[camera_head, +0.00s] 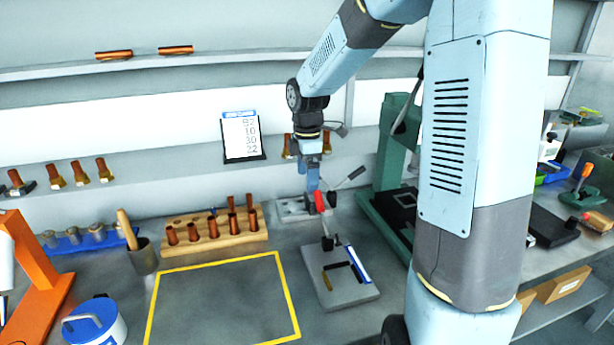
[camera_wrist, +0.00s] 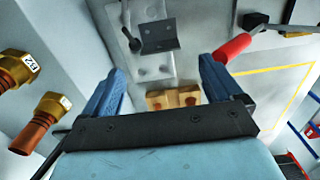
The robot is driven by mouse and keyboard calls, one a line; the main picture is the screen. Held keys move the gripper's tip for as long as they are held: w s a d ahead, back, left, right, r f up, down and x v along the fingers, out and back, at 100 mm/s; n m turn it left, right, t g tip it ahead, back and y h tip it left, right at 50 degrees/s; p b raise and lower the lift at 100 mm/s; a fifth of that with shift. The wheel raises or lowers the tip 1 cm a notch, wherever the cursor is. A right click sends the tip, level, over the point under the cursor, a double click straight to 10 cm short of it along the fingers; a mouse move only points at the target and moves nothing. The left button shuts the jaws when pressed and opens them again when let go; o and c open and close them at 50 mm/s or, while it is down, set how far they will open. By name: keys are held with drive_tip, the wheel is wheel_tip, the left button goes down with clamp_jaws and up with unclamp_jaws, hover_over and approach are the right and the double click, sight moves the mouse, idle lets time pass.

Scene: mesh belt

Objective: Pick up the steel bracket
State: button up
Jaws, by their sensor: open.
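The steel bracket (camera_wrist: 158,36) is a dark grey angled piece on a light grey fixture plate (camera_wrist: 153,73) in the wrist view. It lies ahead of my gripper (camera_wrist: 160,80), roughly centred between the fingers and apart from them. My gripper's two blue fingers are spread with nothing between them. In the head view my gripper (camera_head: 313,188) points down over the fixture plate (camera_head: 291,209) near the back of the bench. There the bracket is mostly hidden or too small to make out clearly. A red clamp handle (camera_wrist: 233,47) stands close to the right finger.
A wooden block with copper pegs (camera_head: 214,233) stands left of the fixture. A green press (camera_head: 392,150) stands to its right. A grey plate with tools (camera_head: 346,291) lies in front. The yellow-outlined area (camera_head: 222,300) is clear. A shelf with brass fittings runs behind.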

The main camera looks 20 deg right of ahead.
sight(308, 201)
drive_tip(key=c, duration=0.3)
drive_tip(key=shift+r+m, duration=0.1)
drive_tip(key=shift+m, duration=0.4)
drive_tip(key=shift+c, duration=0.7)
drive_tip(key=m, duration=0.2)
drive_tip(key=r+m, duration=0.1)
drive_tip(key=m, duration=0.2)
drive_tip(key=shift+a+r, duration=0.1)
drive_tip(key=shift+r, duration=0.05)
drive_tip(key=c, duration=0.6)
drive_tip(key=m, duration=0.2)
drive_tip(key=r+m, duration=0.1)
drive_tip(key=m, duration=0.2)
drive_tip(key=shift+r+m, duration=0.3)
drive_tip(key=shift+r, duration=0.05)
drive_tip(key=shift+c, duration=0.3)
drive_tip(key=f+m, duration=0.2)
drive_tip(key=f, duration=0.2)
drive_tip(key=f+m, duration=0.2)
drive_tip(key=f, duration=0.1)
drive_tip(key=f+m, duration=0.2)
drive_tip(key=f, duration=0.2)
drive_tip(key=shift+s+f+m, duration=0.2)
drive_tip(key=shift+f+m, duration=0.1)
drive_tip(key=shift+f, duration=0.05)
